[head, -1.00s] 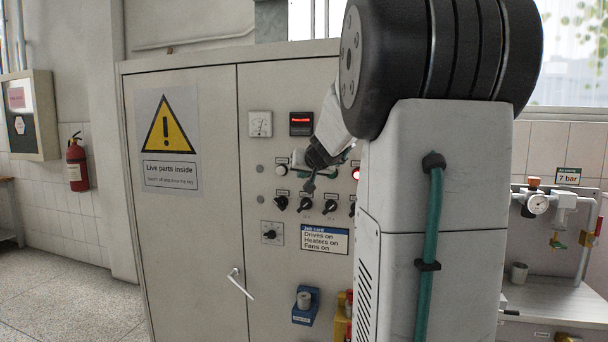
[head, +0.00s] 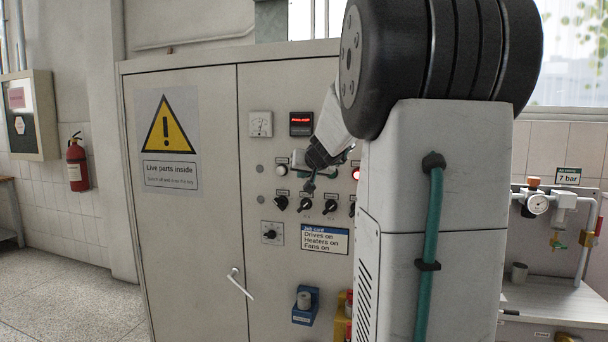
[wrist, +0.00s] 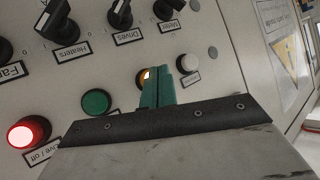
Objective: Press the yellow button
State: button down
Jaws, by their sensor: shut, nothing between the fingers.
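The yellow button (wrist: 144,76) shows in the wrist view as a small lit amber patch, mostly hidden behind my fingers. My gripper (wrist: 162,72) has its green fingers together and empty, with the tips over or right at the button. I cannot tell whether they touch it. In the head view my gripper (head: 309,184) is in front of the cabinet's control panel, and the yellow button is hidden there.
A green button (wrist: 96,102) and a lit red button (wrist: 29,132) lie to the left in the wrist view. A white button (wrist: 188,63) is close on the right. Black rotary knobs (wrist: 121,16) line the panel above. The grey cabinet (head: 190,240) has a door handle (head: 240,284).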

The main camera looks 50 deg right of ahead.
jog(key=shift+d, duration=0.15)
jog(key=shift+w+d, duration=0.2)
jog(key=shift+d, duration=0.05)
jog(key=shift+w+d, duration=0.2)
jog(key=shift+d, duration=0.25)
dwell(0.9)
jog(key=shift+a, duration=0.1)
jog(key=shift+s+a, duration=0.35)
jog(key=shift+a, duration=0.35)
jog(key=shift+a, duration=0.1)
jog(key=a, duration=0.1)
jog(key=s+a, duration=0.1)
jog(key=a, duration=0.1)
jog(key=s+a, duration=0.1)
jog(key=shift+a, duration=0.25)
dwell(0.9)
